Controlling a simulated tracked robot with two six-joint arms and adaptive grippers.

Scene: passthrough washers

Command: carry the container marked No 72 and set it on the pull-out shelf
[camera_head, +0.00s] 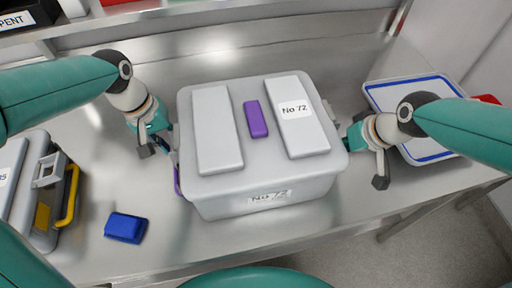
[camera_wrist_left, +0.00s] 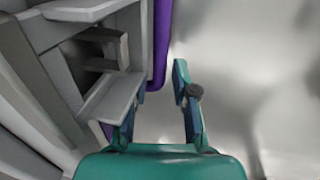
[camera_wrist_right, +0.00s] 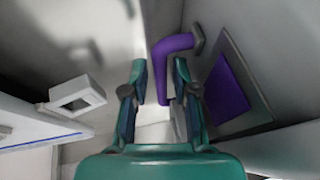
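The grey container marked No 72 (camera_head: 265,178) stands on the steel table, with two raised light pads and a purple piece on its lid. Purple handles are on its sides. My left gripper (camera_head: 160,145) is at its left side; in the left wrist view the fingers (camera_wrist_left: 157,100) are open, with the purple handle (camera_wrist_left: 161,45) above and left of them. My right gripper (camera_head: 366,158) is at its right side; in the right wrist view its fingers (camera_wrist_right: 160,82) are apart, with the purple handle (camera_wrist_right: 175,43) reaching between them. I cannot make out the pull-out shelf.
A grey case with a yellow handle (camera_head: 70,195) stands at the left. A blue block (camera_head: 126,227) lies at the front left. A blue-lined white tray or lid (camera_head: 385,95) is at the right, partly behind my right arm. The table behind the container is clear.

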